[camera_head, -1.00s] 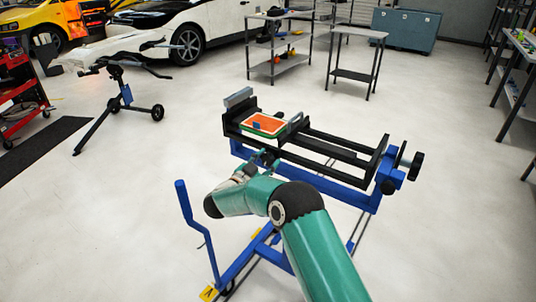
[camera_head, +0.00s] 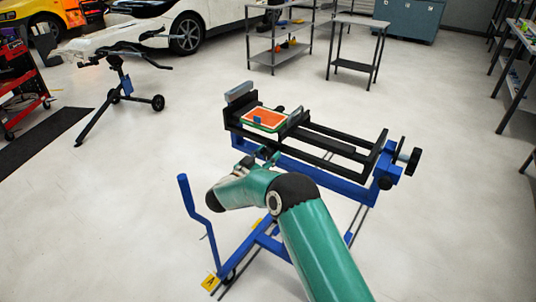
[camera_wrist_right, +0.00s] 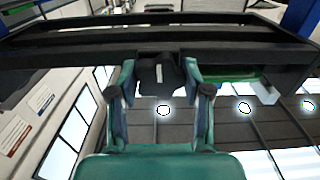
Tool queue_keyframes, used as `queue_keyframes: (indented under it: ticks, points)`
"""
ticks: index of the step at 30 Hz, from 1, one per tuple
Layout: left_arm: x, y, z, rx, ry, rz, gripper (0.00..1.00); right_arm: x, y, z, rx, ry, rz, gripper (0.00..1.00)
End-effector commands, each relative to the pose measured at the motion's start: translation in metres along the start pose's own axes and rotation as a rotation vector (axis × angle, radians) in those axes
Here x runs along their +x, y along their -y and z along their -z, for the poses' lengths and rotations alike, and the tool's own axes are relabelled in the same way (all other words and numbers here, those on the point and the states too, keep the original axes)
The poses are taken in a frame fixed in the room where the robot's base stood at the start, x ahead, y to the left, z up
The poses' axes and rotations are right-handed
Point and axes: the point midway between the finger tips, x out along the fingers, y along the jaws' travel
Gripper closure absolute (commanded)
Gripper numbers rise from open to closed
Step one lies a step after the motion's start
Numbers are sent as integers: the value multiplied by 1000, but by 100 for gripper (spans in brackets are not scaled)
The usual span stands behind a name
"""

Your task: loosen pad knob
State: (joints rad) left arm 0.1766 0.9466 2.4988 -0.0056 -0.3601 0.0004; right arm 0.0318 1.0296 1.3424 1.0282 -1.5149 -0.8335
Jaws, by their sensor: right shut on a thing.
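The wrap rig is a black frame (camera_head: 345,166) on a blue stand (camera_head: 205,222). An orange and green pad (camera_head: 266,117) lies on its left end. My right gripper (camera_head: 265,157) is at the near side of the frame, below the pad. In the right wrist view a black knob (camera_wrist_right: 157,74) sits under the frame's dark beam, between the two fingers of my right gripper (camera_wrist_right: 161,92). The gripper is shut on this knob. The knob is hidden behind the gripper in the head view. My left gripper is not in view.
A black hand wheel (camera_head: 413,161) sticks out at the frame's right end. A grey block (camera_head: 239,91) stands at its left end. A black tripod stand (camera_head: 121,92) is at the left. Shelves and a car are farther back. The floor around the rig is clear.

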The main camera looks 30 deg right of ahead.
Motion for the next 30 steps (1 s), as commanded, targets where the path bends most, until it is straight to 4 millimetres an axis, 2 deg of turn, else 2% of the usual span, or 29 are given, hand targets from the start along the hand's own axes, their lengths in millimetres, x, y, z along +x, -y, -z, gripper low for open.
queue_keyframes:
  ticks: [2, 3, 6, 7, 16, 20, 23, 30]
  points:
    - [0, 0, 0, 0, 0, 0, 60, -4, 1, -7, -11, 12, 7, 86]
    - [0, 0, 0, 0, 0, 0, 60, -3, 1, -7, -11, 12, 7, 45]
    - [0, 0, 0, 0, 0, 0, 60, -3, 1, -6, -8, 9, 5, 28]
    - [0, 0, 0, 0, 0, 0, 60, -2, 1, -5, -7, 8, 5, 25]
    - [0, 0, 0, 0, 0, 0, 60, -1, 0, -2, -2, 3, 1, 25]
    - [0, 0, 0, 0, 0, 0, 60, -8, 1, -1, -1, 3, 3, 25]
    - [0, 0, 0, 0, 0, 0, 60, -19, 1, -1, -1, 3, 3, 25]
    - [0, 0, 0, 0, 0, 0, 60, -66, 2, -2, -3, 4, 7, 25]
